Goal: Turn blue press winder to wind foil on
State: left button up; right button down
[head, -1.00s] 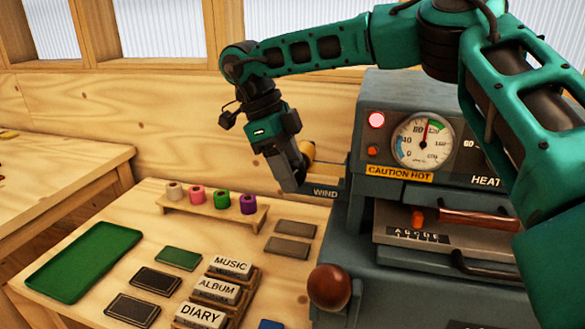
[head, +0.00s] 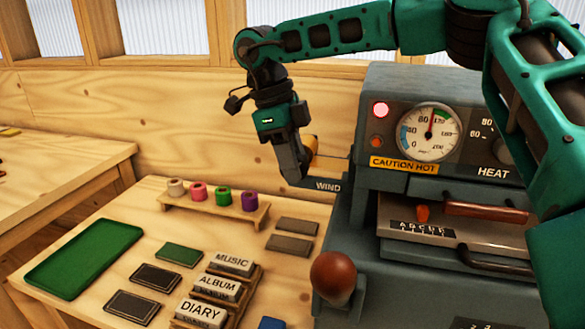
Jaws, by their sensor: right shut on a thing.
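The blue-grey press (head: 390,190) stands at the right, with a dial gauge (head: 429,131) and a lit red lamp on its face. Its winder, marked WIND (head: 328,186), sticks out from the left side of the press, with a gold-coloured foil roll (head: 312,147) partly hidden behind my gripper. My right gripper (head: 296,178) reaches down from above and is shut at the outer end of the winder. The fingertips hide the part they hold, which I take to be the winder's knob. My left gripper is not in view.
A small wooden rack with several foil rolls (head: 222,197) stands left of the winder. A green tray (head: 88,258), dark plates and lettered blocks (head: 218,287) lie on the table. A brown ball-ended lever (head: 333,277) stands at the press front.

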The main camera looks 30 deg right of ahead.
jog(key=t+y+b, duration=0.1)
jog(key=b, duration=0.1)
jog(key=t+y+b, duration=0.1)
jog(key=b, duration=0.1)
jog(key=shift+s+d+f+t+b, duration=0.15)
jog(key=shift+f+t+b, duration=0.05)
jog(key=shift+t+b, duration=0.2)
jog(key=shift+y+b, duration=0.3)
jog(key=shift+t, duration=0.3)
jog(key=shift+r+t+y+b, duration=0.1)
jog(key=shift+t+y+b, duration=0.25)
jog(key=shift+b, duration=0.25)
jog(key=shift+r, duration=0.1)
jog(key=c, duration=1.2)
grip_release()
jog(key=shift+o, duration=1.4)
jog(key=shift+s+y, duration=0.1)
jog(key=shift+y, duration=0.15)
